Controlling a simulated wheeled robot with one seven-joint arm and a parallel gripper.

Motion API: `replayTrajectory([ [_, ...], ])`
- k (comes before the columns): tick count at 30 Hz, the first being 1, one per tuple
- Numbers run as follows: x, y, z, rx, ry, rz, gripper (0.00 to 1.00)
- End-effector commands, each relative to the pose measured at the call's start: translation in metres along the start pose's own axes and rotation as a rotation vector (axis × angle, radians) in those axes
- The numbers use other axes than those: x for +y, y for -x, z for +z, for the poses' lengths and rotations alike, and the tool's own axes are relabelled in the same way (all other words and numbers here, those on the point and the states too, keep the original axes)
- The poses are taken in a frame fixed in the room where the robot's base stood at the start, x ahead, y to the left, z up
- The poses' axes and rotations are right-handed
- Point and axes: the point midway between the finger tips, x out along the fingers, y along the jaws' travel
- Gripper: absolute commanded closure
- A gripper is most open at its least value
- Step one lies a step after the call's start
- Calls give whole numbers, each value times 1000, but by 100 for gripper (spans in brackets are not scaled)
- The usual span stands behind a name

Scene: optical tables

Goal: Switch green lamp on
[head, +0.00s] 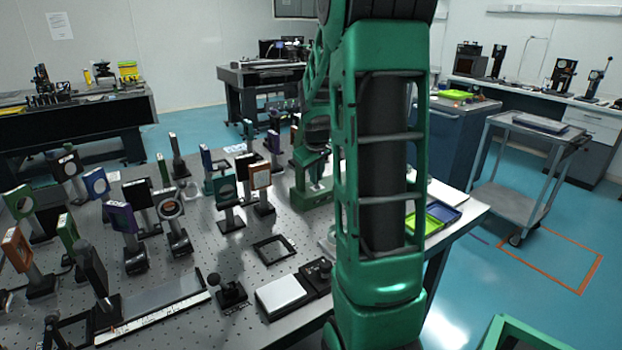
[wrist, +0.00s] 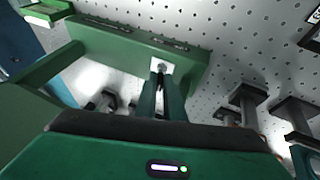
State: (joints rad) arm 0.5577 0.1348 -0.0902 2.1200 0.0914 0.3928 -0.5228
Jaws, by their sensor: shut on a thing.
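The green lamp (wrist: 125,48) fills the upper left of the wrist view, with a broad green base and a slanting green arm. A small white switch plate (wrist: 158,64) with a grey lever sits on the base's near edge. My gripper (wrist: 161,78) is shut at this plate, its two dark green fingers close together on the switch lever; the fingers partly hide it. In the head view the lamp's green base (head: 312,198) shows just left of my large green arm. Whether the lamp is lit cannot be told.
Several optical mounts on posts crowd the perforated table (head: 225,255) left of the lamp. A black box with a knob (head: 318,272) lies at the near edge. A grey trolley (head: 520,170) stands at right, with free blue floor around it.

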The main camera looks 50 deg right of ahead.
Motion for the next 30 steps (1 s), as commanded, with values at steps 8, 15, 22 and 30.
replayTrajectory([
  [8,16,-4,3,-6,-101,-238,100],
  [15,28,-9,6,-8,-187,-439,100],
  [22,35,-14,8,-8,-254,-603,100],
  [30,38,-18,9,-7,-303,-730,100],
])
